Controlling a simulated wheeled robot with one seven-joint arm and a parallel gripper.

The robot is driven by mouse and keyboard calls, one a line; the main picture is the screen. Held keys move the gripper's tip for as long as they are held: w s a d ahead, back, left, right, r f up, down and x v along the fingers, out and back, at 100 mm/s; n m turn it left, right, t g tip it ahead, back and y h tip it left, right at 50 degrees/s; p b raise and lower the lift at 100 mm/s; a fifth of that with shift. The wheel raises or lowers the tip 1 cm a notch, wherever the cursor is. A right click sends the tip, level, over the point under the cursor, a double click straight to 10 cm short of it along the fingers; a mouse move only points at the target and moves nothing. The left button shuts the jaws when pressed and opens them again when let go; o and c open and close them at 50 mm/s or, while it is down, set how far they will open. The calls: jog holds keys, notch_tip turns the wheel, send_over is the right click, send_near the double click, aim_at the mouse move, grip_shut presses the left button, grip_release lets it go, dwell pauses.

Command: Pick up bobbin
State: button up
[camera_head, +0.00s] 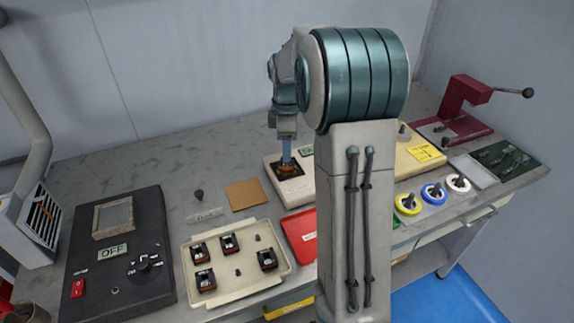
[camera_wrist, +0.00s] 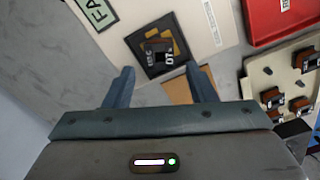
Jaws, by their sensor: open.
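A dark bobbin with copper-coloured winding (camera_wrist: 158,52) sits on a black-and-yellow square pad (camera_wrist: 136,44) of a pale box. In the head view the pad and bobbin (camera_head: 290,169) show just under my gripper (camera_head: 287,153). In the wrist view my gripper (camera_wrist: 160,88) is open, its two blue fingers apart, with the bobbin between and beyond their tips, not touched. Several similar bobbins (camera_head: 229,243) stand in a cream tray (camera_head: 238,295) at the front left; some pegs there are bare. My arm hides part of the pale box in the head view.
A red tray (camera_head: 301,236) lies right of the cream tray. A cork square (camera_head: 245,194) is left of the pale box. A black control unit reading OFF (camera_head: 116,285) stands left. Coloured wire spools (camera_head: 433,194) and a red lever press (camera_head: 466,105) are right. The back bench is clear.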

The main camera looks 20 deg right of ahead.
jog(key=f, duration=0.4)
jog(key=shift+s+f, duration=0.2)
jog(key=shift+f, duration=0.2)
jog(key=c, duration=1)
jog(key=shift+o, duration=0.2)
jog(key=shift+r, duration=0.1)
notch_tip(320, 180, up, 4)
jog(key=shift+f, duration=0.1)
jog(key=s+d+r, duration=0.7)
jog(key=d, duration=0.2)
